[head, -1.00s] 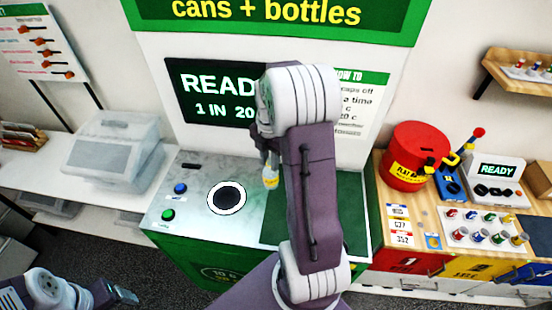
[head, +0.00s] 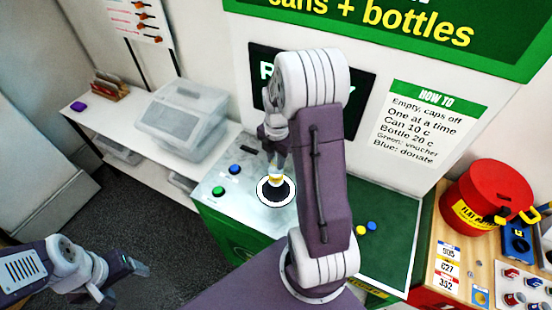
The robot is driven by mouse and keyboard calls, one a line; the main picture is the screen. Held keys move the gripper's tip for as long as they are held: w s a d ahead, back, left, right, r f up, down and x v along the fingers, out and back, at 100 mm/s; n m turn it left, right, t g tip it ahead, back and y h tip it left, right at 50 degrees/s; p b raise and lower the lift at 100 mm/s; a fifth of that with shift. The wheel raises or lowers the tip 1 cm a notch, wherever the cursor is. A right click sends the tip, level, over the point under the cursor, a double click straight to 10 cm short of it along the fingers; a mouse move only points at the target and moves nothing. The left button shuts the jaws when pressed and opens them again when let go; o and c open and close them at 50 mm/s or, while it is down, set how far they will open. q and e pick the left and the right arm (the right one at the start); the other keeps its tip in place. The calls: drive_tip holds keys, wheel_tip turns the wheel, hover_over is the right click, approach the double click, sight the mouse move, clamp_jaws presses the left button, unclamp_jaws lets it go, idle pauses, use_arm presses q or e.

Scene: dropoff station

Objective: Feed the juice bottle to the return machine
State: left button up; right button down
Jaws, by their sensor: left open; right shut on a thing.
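The juice bottle (head: 276,179), pale with a yellow band, is upright in my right gripper (head: 274,150). My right gripper is shut on it, and my arm hides part of the gripper. In this view the bottle's lower end overlaps the round dark intake hole (head: 278,193) with a white rim; I cannot tell if it is inside or just above. The return machine (head: 230,210) has a grey metal top, a green front and a dark screen (head: 264,68) mostly behind my arm. My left gripper (head: 125,283) is open and empty at the lower left, away from the machine.
A blue button (head: 235,169) and a green button (head: 218,191) sit left of the hole. A green mat (head: 395,235) carries a yellow and a blue disc. A red drum (head: 487,198) stands at right.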

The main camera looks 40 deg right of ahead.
sight(276, 174)
drive_tip(key=shift+f+b, duration=2.2)
drive_tip(key=shift+f, duration=0.35)
drive_tip(key=shift+r, duration=0.2)
drive_tip(key=shift+p, duration=0.3)
drive_tip(key=shift+f, duration=0.45)
drive_tip(key=shift+f+b, duration=0.35)
drive_tip(key=shift+f, duration=0.3)
drive_tip(key=shift+f, duration=0.45)
idle(0.3)
